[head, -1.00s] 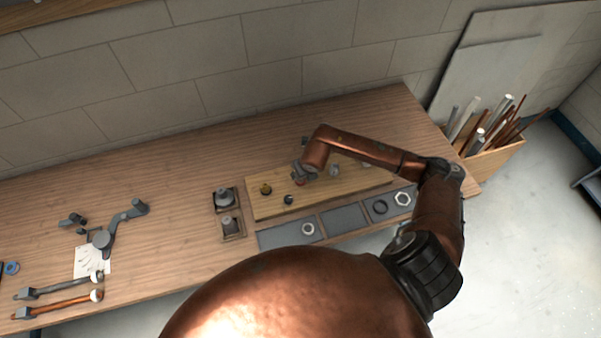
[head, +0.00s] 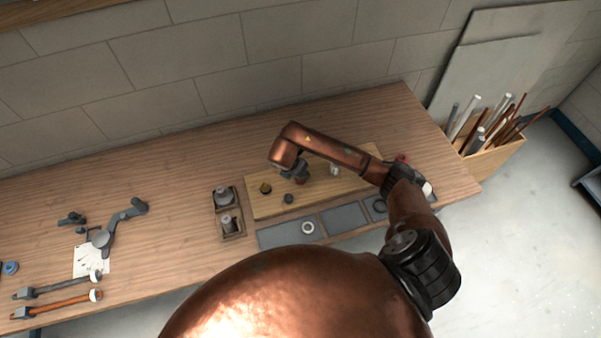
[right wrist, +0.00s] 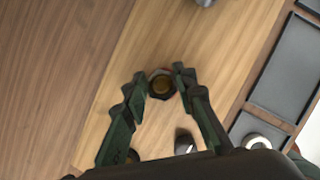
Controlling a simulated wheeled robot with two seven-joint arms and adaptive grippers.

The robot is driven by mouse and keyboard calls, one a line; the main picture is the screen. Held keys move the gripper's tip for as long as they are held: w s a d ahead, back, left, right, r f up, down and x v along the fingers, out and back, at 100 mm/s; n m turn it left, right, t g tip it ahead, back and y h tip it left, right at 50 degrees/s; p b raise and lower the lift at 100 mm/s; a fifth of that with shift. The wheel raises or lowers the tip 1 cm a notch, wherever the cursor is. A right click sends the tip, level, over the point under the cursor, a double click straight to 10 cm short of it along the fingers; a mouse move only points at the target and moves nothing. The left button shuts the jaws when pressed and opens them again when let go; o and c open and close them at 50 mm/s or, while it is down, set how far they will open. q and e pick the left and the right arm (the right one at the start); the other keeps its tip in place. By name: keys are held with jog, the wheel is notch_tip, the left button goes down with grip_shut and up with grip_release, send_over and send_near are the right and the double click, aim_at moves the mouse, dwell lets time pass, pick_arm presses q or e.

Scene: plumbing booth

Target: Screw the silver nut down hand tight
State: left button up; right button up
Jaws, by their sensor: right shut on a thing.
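My right gripper (right wrist: 162,82) is shut around a greyish nut (right wrist: 171,96), which I take to be the silver nut. The nut sits around a round, brass-coloured centre on the wooden board, with a little red at its upper edge. The fingers press from the left and right in the right wrist view. In the head view my right gripper (head: 298,179) points down at the middle of the board (head: 352,186), and my arm hides most of the nut. Whether the nut is seated cannot be seen. My left gripper is not in view.
On the board stand a brass fitting (head: 265,188), a dark fitting (head: 289,198) and a silver one (head: 334,170). A grey tray (head: 343,218) in front holds a pale ring (head: 308,227). Small wooden boxes (head: 240,236) stand left of the board. Tools lie far left.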

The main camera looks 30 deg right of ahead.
jog(key=shift+m, duration=0.5)
jog(key=shift+m+g, duration=0.3)
jog(key=o, duration=1.2)
jog(key=shift+o, duration=0.9)
jog(key=o, duration=0.7)
jog(key=shift+r+p, duration=1.6)
jog(key=shift+r, duration=0.9)
jog(key=shift+c, duration=0.7)
